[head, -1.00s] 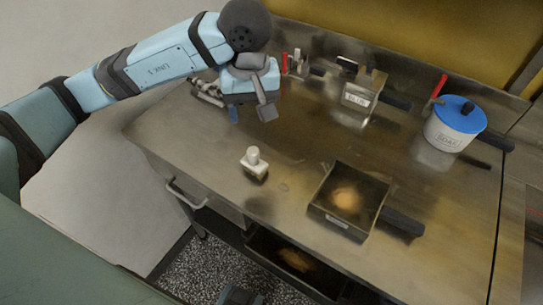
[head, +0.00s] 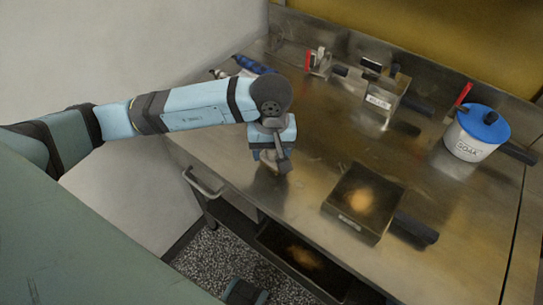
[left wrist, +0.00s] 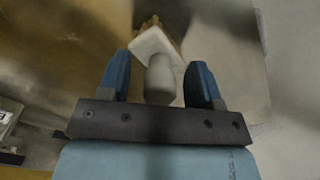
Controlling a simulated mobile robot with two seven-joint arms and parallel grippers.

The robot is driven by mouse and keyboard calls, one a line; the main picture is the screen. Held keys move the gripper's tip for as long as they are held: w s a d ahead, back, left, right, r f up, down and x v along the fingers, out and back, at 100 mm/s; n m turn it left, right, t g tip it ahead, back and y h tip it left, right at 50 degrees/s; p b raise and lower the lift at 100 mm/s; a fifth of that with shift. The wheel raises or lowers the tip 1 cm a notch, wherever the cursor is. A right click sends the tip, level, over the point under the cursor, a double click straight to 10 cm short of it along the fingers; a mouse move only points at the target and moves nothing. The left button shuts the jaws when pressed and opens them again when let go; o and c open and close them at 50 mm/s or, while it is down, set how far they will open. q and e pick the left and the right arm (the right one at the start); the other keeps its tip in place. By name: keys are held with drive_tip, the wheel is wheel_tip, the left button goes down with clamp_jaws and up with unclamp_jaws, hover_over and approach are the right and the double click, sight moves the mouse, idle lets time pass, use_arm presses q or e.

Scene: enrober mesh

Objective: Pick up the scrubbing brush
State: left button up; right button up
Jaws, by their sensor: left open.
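The scrubbing brush (left wrist: 155,44) is a pale block with a rounded grey-white knob handle and tan bristles. In the left wrist view its knob stands between the two blue fingers of my left gripper (left wrist: 161,82), with a gap visible on each side. The gripper is open. In the head view my left gripper (head: 272,163) is over the brush near the table's front left, hiding most of it.
The steel table (head: 300,205) also bears a dark square pan (head: 362,203) to the right, a labelled metal box (head: 381,98) behind, and a white pot with a blue lid (head: 477,134) at far right. Red-handled tools stand at the back. The table's front edge is close to the gripper.

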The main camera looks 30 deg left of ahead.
use_arm(q)
drive_tip(key=shift+c, duration=0.6)
drive_tip(key=c, duration=0.9)
drive_tip(key=shift+r, duration=0.45)
wheel_tip(320, 180, up, 19)
